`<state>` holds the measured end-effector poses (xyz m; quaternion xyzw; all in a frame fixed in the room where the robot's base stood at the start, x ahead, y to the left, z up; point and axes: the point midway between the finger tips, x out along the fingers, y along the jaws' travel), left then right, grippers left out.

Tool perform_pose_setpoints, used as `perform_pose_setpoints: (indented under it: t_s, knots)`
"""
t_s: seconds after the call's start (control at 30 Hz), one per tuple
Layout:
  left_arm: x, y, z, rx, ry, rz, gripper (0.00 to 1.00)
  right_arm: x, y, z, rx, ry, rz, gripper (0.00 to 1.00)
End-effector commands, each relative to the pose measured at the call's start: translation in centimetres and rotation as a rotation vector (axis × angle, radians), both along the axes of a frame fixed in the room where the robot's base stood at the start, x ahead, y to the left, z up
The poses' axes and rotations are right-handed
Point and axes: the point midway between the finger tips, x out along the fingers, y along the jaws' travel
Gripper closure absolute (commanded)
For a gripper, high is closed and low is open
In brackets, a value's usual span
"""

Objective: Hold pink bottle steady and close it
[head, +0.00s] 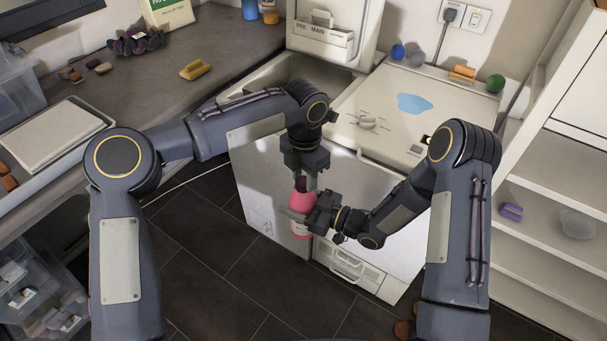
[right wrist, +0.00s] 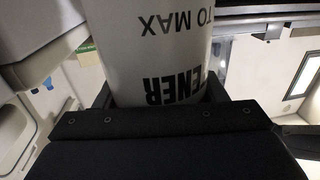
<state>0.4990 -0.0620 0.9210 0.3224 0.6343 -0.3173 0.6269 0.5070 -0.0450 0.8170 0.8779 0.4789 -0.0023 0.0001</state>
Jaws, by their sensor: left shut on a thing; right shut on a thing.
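The pink bottle (head: 302,201) is upright in front of the washers, with a pale label low on its body. My right gripper (head: 311,217) is shut around its body from the right. In the right wrist view the bottle (right wrist: 160,50) fills the space between the fingers, showing white with upside-down black print. My left gripper (head: 304,180) points down from above, shut on a dark red cap (head: 301,184) directly over the bottle's top. The cap looks in line with the bottle and very close to it or touching; I cannot tell whether it is seated.
A grey worktop (head: 215,35) with small items is at left, white shelves (head: 540,165) at right. Dark floor (head: 240,270) is clear below.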

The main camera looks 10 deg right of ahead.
Motion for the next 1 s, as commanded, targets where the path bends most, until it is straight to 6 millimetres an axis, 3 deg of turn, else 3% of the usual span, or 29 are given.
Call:
perform_pose_setpoints:
  t_s: [0.43,0.47,0.6,0.87,1.0]
  knots:
    - [0.0,0.0,0.3,-0.013,-0.002,-0.06,0.88,0.1,0.1,0.3,0.005,-0.007,0.001,0.99]
    - [0.0,0.0,0.3,-0.014,-0.003,-0.06,0.67,0.1,0.1,0.3,0.005,-0.007,0.001,0.99]
    - [0.1,0.0,0.3,-0.012,-0.003,-0.058,0.48,0.1,0.1,0.3,0.004,-0.006,0.001,0.99]
    - [0.1,0.0,0.3,-0.012,-0.004,-0.057,0.46,0.1,0.1,0.3,0.004,-0.006,0.001,0.99]
    - [0.1,0.0,1.4,-0.013,-0.005,-0.056,0.46,0.1,0.1,0.3,0.004,-0.006,0.0,0.99]
